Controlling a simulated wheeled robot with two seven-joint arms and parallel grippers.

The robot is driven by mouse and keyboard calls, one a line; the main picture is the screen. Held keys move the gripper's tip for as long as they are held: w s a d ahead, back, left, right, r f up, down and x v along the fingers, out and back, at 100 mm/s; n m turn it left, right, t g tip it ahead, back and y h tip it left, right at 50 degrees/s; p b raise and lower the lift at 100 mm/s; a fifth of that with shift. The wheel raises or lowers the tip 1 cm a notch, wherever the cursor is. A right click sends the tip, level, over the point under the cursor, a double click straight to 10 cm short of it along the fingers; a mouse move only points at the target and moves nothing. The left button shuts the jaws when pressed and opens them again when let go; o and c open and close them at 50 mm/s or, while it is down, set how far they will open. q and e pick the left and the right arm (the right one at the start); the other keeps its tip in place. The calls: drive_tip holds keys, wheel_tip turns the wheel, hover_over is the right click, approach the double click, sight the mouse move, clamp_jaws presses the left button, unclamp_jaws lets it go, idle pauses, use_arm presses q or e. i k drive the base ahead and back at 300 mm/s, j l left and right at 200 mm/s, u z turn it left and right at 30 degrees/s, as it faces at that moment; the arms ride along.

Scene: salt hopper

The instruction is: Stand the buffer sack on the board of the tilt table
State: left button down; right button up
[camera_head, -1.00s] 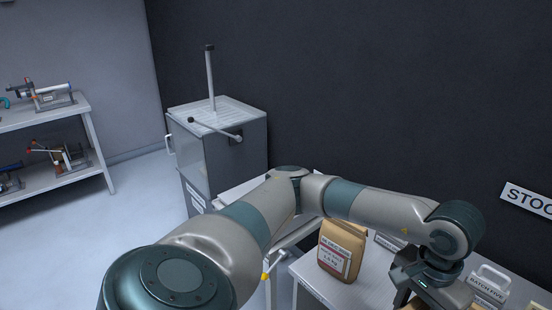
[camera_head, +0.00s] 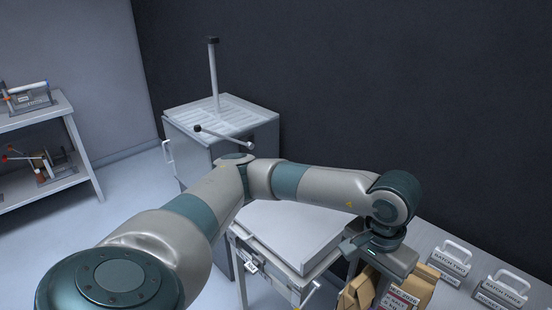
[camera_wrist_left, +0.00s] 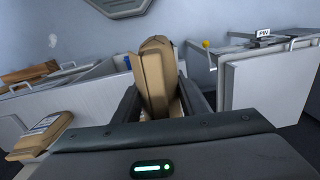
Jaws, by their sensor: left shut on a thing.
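My left gripper (camera_head: 372,278) is shut on a brown paper sack (camera_head: 357,291). In the left wrist view this sack (camera_wrist_left: 158,75) is upright between the fingers, slightly tilted. Its label does not show, so I cannot read whether it is the buffer sack. The tilt table's pale, rimmed board (camera_head: 285,234) is empty where visible, left of my gripper and partly behind my arm. It appears at the right in the left wrist view (camera_wrist_left: 268,82). My right gripper is out of view.
A second sack with a printed label (camera_head: 402,300) is close right of the held one, also at left in the wrist view (camera_wrist_left: 40,135). Batch cards (camera_head: 448,260) stand on the bench at right. A grey hopper cabinet (camera_head: 225,130) stands behind the tilt table.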

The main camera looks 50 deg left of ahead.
sight(306, 233)
drive_tip(key=i+j+u, duration=0.15)
drive_tip(key=j, duration=0.3)
drive_tip(key=i+j+u, duration=0.15)
drive_tip(key=i+j, duration=0.15)
drive_tip(key=i+j+u, duration=0.1)
drive_tip(key=i, duration=0.15)
